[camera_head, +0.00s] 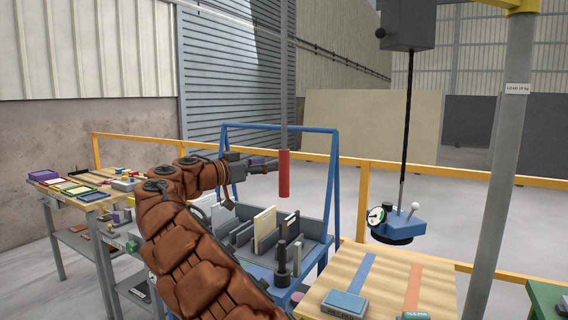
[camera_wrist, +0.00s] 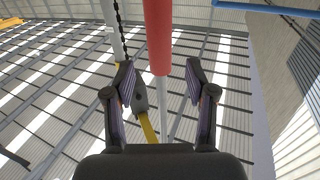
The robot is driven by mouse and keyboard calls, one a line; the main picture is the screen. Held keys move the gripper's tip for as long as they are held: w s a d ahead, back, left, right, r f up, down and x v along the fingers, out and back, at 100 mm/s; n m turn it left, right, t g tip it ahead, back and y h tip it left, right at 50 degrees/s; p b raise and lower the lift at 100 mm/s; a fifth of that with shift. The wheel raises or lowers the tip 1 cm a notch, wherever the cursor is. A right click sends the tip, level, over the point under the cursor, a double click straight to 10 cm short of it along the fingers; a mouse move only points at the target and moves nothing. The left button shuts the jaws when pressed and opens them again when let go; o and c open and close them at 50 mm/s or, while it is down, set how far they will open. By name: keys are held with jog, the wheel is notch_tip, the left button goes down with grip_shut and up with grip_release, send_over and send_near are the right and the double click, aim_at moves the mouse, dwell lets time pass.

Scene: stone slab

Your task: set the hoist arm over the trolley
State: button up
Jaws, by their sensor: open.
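A red handle (camera_head: 284,174) hangs upright on a long grey rod in the head view. My gripper (camera_head: 266,165) is open just left of it, close to the handle. In the wrist view the red handle (camera_wrist: 158,35) lines up between the two open fingers (camera_wrist: 160,80), which are not closed on it. The hoist arm's yellow beam (camera_head: 497,4) shows at the top right on a grey post (camera_head: 507,150). A grey hoist unit (camera_head: 407,24) hangs there, with a blue lifter (camera_head: 398,222) below. The trolley (camera_head: 336,195), a blue frame with slabs in its tray, stands at centre.
A wooden striped table (camera_head: 390,270) lies under the blue lifter, with a blue block (camera_head: 345,303) on it. A cluttered workbench (camera_head: 88,197) stands left. A yellow rail (camera_head: 420,170) runs behind. Dark posts (camera_head: 282,262) rise at the trolley's near side.

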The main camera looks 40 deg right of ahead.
aim_at(280, 162)
jog(key=d, duration=0.2)
jog(key=d+p, duration=0.1)
jog(key=d, duration=0.4)
jog(key=shift+s+p, duration=0.3)
jog(key=shift+s, duration=0.05)
grip_shut()
